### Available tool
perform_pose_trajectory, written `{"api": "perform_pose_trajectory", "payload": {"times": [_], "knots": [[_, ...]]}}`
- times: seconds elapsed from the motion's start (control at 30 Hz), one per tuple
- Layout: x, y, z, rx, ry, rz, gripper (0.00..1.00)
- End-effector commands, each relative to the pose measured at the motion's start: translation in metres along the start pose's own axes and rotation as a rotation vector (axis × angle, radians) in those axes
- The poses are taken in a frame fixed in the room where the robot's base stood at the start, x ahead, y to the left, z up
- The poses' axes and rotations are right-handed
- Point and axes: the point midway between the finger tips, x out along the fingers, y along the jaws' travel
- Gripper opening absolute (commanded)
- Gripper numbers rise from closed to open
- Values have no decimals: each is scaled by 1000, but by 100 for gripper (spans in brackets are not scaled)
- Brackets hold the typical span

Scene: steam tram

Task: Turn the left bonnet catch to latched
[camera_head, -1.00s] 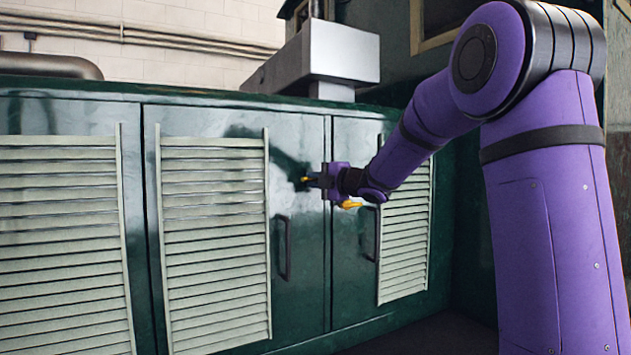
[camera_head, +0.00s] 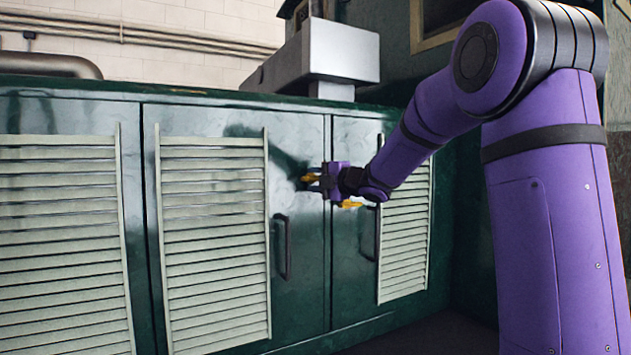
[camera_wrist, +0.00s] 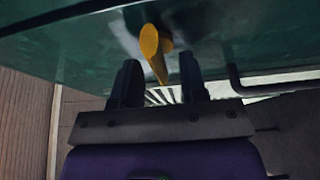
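The left bonnet catch (camera_head: 310,178), a yellow lever, is on the dark green door near its right edge. In the wrist view the yellow catch (camera_wrist: 150,42) has a rounded end at the top and its narrower part points down between my two dark fingers. My gripper (camera_head: 318,180) is at this catch from the right; in the wrist view my gripper (camera_wrist: 160,75) is open, with a gap on either side of the lever. A second yellow catch (camera_head: 350,204) sits lower right, just under my gripper, partly hidden.
Green doors carry pale louvred panels (camera_head: 213,240). A dark door handle (camera_head: 284,248) is below the left catch, and another handle (camera_head: 369,233) is on the right door. A grey metal box (camera_head: 325,52) stands above the cabinet top.

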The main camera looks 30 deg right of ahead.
Motion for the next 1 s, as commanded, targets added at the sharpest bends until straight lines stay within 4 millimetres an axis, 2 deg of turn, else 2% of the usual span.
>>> {"api": "perform_pose_trajectory", "payload": {"times": [0.17,0.4,0.6,0.8,1.0], "knots": [[-22,0,0,-1,-3,0,39],[-68,0,1,0,-4,0,39],[-96,0,1,-1,-3,0,39],[-106,-1,1,1,-2,-1,39],[-106,-1,1,1,-2,-1,39]]}}
